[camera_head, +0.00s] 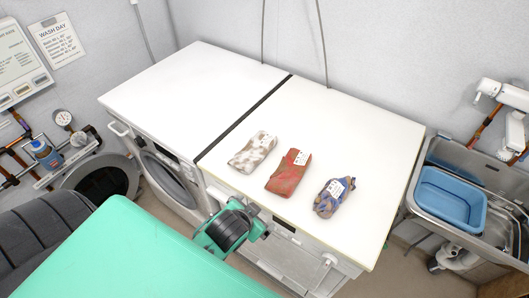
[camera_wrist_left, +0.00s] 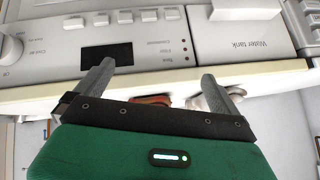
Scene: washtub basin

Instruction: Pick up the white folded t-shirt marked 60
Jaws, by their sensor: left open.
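A white and grey mottled folded t-shirt (camera_head: 252,151) lies on the white worktop (camera_head: 330,125), with a pale label whose mark is too small to read. A red folded garment (camera_head: 288,174) and a blue and brown folded one (camera_head: 332,198) lie to its right, each with a white label. My left gripper (camera_head: 258,229) is at the worktop's front edge, nearer than the garments and touching none. In the left wrist view its fingers (camera_wrist_left: 160,85) are apart and empty. A reddish piece (camera_wrist_left: 150,100) shows partly behind the gripper body. My right gripper is not in view.
Below the worktop are washing machines (camera_head: 170,180) with a control panel (camera_wrist_left: 165,45) close to my left fingers. A sink (camera_head: 480,165) with a blue basin (camera_head: 450,198) stands at the right. The back and left worktop are clear.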

